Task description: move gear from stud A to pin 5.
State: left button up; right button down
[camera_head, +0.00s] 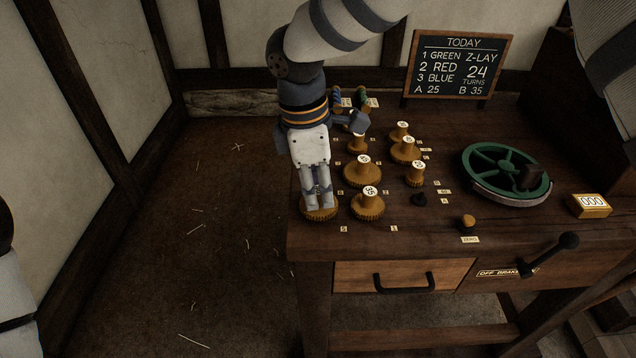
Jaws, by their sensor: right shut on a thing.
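My right gripper (318,200) points down at the table's near left corner and is shut on a brown toothed gear (320,214). The gear's rim shows below the fingers; its top is mostly hidden. It is low at the tabletop, left of the tag reading 5; whether it rests on the table or sits around pin 5 I cannot tell, as the pin is hidden. A short dark stud, stud A (419,199), stands bare beside a tag that looks like A (445,201). My left gripper is out of view.
A gear marked 35 (368,207) stands just right of the held gear. Several other gears, such as one (362,174) behind it, crowd the table's left half. A green wheel (507,172) and a counter (591,205) are at the right. A chalkboard (458,67) stands behind.

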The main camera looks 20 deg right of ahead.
jog(key=c, duration=1.4)
grip_release()
jog(key=shift+o, duration=0.2)
notch_tip(320, 180, up, 6)
jog(key=shift+r+p, duration=0.15)
jog(key=shift+p, duration=0.4)
jog(key=shift+r, duration=0.8)
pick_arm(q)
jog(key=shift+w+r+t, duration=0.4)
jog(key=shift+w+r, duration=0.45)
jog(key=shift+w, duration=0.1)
